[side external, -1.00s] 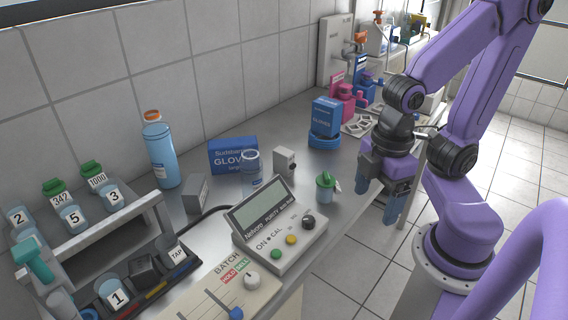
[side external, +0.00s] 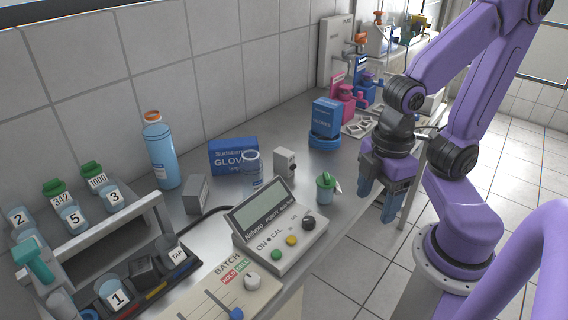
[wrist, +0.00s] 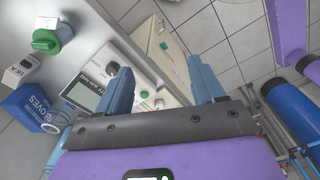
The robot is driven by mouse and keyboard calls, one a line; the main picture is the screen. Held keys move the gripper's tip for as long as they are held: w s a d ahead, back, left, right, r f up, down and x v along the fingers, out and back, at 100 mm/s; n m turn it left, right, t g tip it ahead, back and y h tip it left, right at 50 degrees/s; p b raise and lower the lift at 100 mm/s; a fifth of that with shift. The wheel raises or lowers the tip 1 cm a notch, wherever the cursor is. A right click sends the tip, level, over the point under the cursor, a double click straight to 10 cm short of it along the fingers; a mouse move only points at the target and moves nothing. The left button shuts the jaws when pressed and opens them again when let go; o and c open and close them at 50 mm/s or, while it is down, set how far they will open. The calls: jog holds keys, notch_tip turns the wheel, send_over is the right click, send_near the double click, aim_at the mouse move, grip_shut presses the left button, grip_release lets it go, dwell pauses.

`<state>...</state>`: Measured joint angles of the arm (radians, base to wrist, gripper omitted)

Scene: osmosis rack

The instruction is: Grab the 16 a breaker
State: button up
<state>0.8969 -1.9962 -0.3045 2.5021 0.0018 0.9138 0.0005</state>
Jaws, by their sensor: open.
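The 16 A breaker is a small light grey box (side external: 285,163) standing on the bench beside the glass beaker and the blue gloves box. In the wrist view the breaker (wrist: 20,71) is at the far left, with a dark label that appears to read "16 A". My gripper (side external: 380,195) is open and empty, fingers pointing down, off the bench's front edge and to the right of the breaker. In the wrist view its two blue fingers (wrist: 160,72) are spread apart with nothing between them. The breaker is well clear of the fingers.
A green-lidded cup (side external: 326,187) stands between my gripper and the breaker. A purity meter (side external: 280,240) is in front of the breaker. The gloves box (side external: 233,156) and beaker (side external: 252,172) are to its left.

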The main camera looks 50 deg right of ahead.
jog(key=w+a+r+m, duration=0.2)
jog(key=w+m, duration=0.2)
jog(key=w, duration=0.8)
jog(key=m, duration=0.8)
send_over(284, 151)
jog(key=f, duration=0.1)
notch_tip(284, 151, down, 17)
jog(key=shift+s+a, duration=0.1)
jog(key=c, duration=1.1)
